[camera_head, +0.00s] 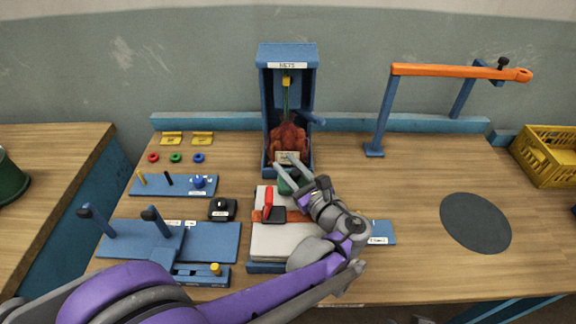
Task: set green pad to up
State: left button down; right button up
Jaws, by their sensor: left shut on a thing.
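The dark green pad (284,186) shows just in front of the blue stand, at the near end of the red-brown net sack. It is partly hidden by my left gripper (289,174), whose fingers are shut on it. The pad's exact tilt cannot be told. My left arm comes in from the lower left, and the gripper points away toward the stand. My right gripper is not in view.
The blue stand (264,95) labelled NETS holds a red-brown net sack (288,137). A pale block with a red clip (268,203) lies left of my gripper. Blue racks (215,240) stand left. An orange bar (440,71) rises at right. The table around the dark disc (475,223) is clear.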

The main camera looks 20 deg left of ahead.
pick_arm(q)
jog(key=shift+w+a+r+m+g+h+p, duration=0.15)
jog(key=shift+w+m+g+h+p, duration=0.2)
jog(key=shift+p, duration=0.25)
jog(key=shift+w+r+m+g+h+p, duration=0.2)
jog(key=shift+m+g+h+p, duration=0.15)
jog(key=shift+g+h+p, duration=0.15)
jog(key=shift+w+a+f+m+g+h+p, duration=0.2)
jog(key=shift+w+f+m+g+h+p, duration=0.4)
jog(key=shift+g, duration=0.8)
jog(key=shift+w+a+f+m+g+h+p, duration=0.2)
jog(key=shift+w+m+g+h+p, duration=0.4)
jog(key=shift+g, duration=0.85)
jog(key=shift+w+a+f+m+g+h+p, duration=0.15)
jog(key=shift+w+f+m+g+h+p, duration=0.35)
jog(key=shift+m+g+h, duration=0.7)
jog(key=shift+w+n, duration=0.2)
jog(key=shift+n, duration=0.1)
jog(key=c, duration=0.6)
grip_release()
jog(key=shift+o, duration=0.2)
jog(key=shift+d, duration=0.1)
